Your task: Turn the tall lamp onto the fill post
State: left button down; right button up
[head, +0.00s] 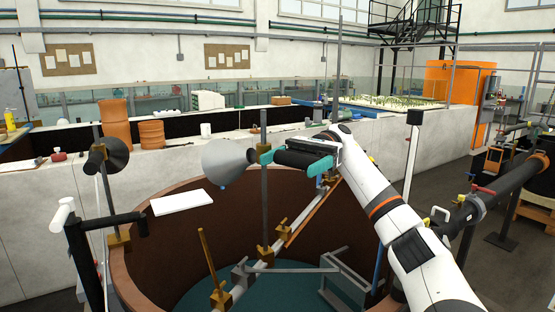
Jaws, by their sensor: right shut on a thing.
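The tall lamp (226,162) has a pale grey cone and is on a thin dark upright pole (264,205) above the round brown tank. Its wide end points left. My right gripper (291,158), with teal fingers, is shut on the lamp behind the cone, to the right of the pole. The fingers and arm partly hide the lamp's rear. I cannot tell for sure which upright is the fill post; a short brass-coloured post (209,262) stands tilted at the tank's front. My left gripper is not in view.
A second, darker lamp (113,155) stands on a pole at the tank's left rim. A white panel (181,202) is near the rim (124,275). A grey rail (270,255) crosses the tank. A black stand with a white cylinder (62,213) is at left.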

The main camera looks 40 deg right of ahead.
jog(key=shift+d, duration=0.15)
dwell(0.3)
jog(key=o, duration=1.2)
jog(key=shift+r, duration=0.1)
jog(key=shift+r, duration=0.35)
notch_tip(320, 180, up, 9)
jog(key=p, duration=0.2)
